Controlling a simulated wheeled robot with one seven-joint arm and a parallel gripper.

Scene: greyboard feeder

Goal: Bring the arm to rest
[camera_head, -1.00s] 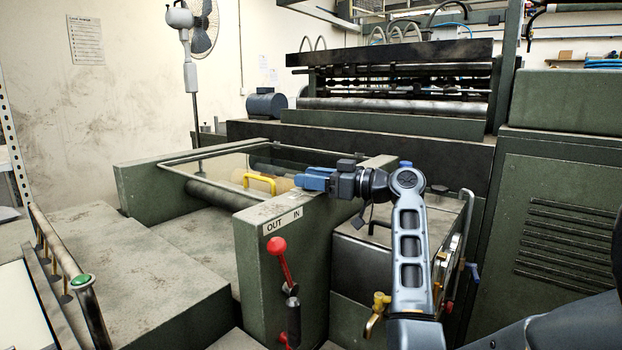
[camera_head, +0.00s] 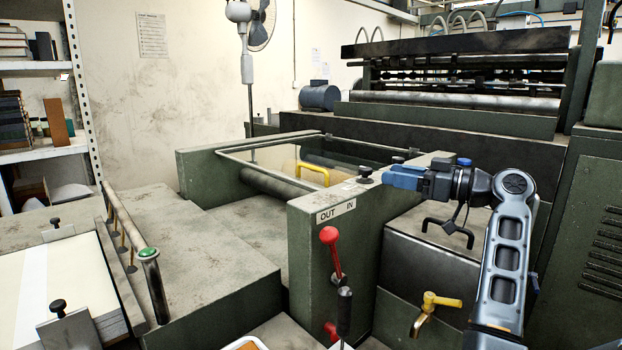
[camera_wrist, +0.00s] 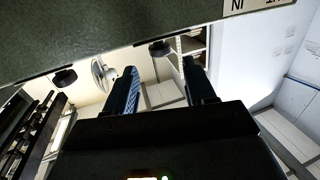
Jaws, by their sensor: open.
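My gripper (camera_head: 392,178) is at the right of the head view, its blue fingers pointing left, close to the top of the green panel (camera_head: 318,250) marked OUT and IN. Whether it touches the panel I cannot tell. In the wrist view the two fingers (camera_wrist: 160,88) stand apart with nothing between them. My arm rises from the lower right and bends at the joint behind the gripper.
A red-knobbed lever (camera_head: 331,237) stands before the panel. A yellow handle (camera_head: 313,172) sits on the clear guard behind it. A yellow tap (camera_head: 432,307) and a black handle (camera_head: 447,232) are below my arm. A green-button post (camera_head: 149,254) and a paper stack (camera_head: 40,295) are at left.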

